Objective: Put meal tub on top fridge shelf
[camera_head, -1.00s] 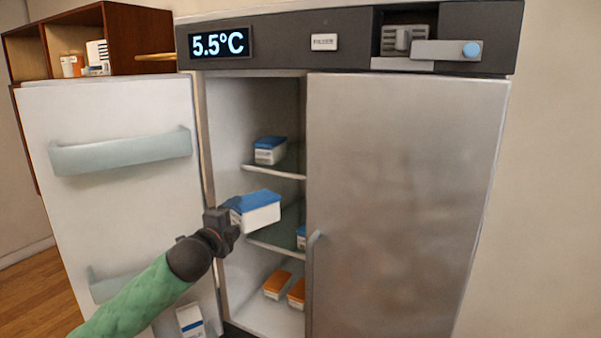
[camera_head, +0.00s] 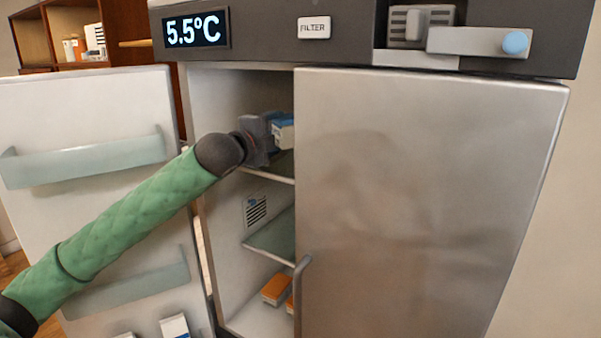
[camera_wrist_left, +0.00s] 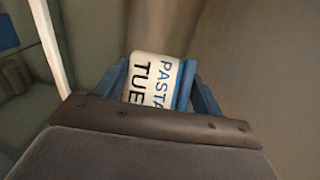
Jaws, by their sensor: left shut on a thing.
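My left gripper (camera_head: 264,136) reaches into the open left side of the fridge, at the height of the top shelf (camera_head: 268,174). It is shut on a white tub with a blue lid (camera_head: 284,132), partly hidden by the gripper and the closed right door. I cannot tell whether the tub touches the shelf. My right gripper is not in view.
The closed steel door (camera_head: 415,200) covers the fridge's right half. The open left door (camera_head: 85,115) stands out to the left, with my arm across it. A middle shelf (camera_head: 272,238) looks bare where visible. An orange-lidded tub (camera_head: 276,289) lies at the bottom.

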